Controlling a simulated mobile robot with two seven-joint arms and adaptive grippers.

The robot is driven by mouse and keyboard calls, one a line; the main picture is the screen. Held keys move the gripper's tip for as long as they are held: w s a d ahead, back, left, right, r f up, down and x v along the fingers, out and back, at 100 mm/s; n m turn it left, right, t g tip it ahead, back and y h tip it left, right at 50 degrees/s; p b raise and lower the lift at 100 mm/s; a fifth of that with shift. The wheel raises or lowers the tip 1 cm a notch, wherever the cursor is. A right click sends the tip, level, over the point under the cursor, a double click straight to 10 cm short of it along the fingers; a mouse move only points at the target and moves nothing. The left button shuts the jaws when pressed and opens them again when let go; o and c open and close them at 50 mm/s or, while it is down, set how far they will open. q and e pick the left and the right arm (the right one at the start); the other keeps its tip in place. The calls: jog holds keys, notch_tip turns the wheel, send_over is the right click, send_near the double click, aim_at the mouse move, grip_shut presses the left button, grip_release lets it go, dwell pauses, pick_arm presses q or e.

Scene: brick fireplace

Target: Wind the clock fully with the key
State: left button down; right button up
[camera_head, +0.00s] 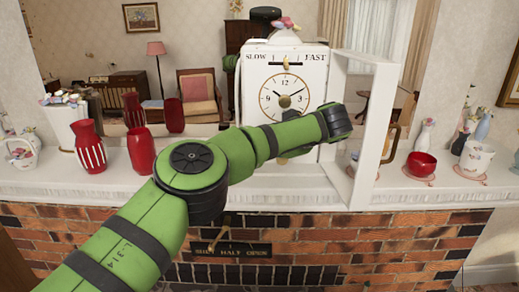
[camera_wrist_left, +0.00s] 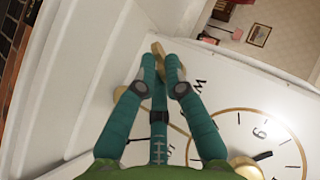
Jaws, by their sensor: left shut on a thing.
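The white clock (camera_head: 312,72) stands on the mantel in the head view, with a round dial and SLOW and FAST marks above it. Its white-framed door (camera_head: 386,100) is swung open to the right. My left arm crosses in front of the clock's lower part and hides it and the fingers. In the left wrist view, my left gripper (camera_wrist_left: 160,68) is shut on a gold piece, seemingly the key (camera_wrist_left: 156,48), beside the dial (camera_wrist_left: 262,133). A second gold round piece (camera_wrist_left: 121,93) is partly hidden behind the fingers. My right gripper is not in view.
Red vases (camera_head: 90,148) stand on the mantel to the left. A brick fireplace (camera_head: 340,243) lies below. The open door frame stands close to my wrist.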

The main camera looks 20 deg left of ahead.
pick_arm(q)
jog(key=c, duration=1.2)
grip_release()
jog(key=shift+c, duration=0.2)
jog(key=o, duration=0.5)
jog(key=shift+c, duration=0.2)
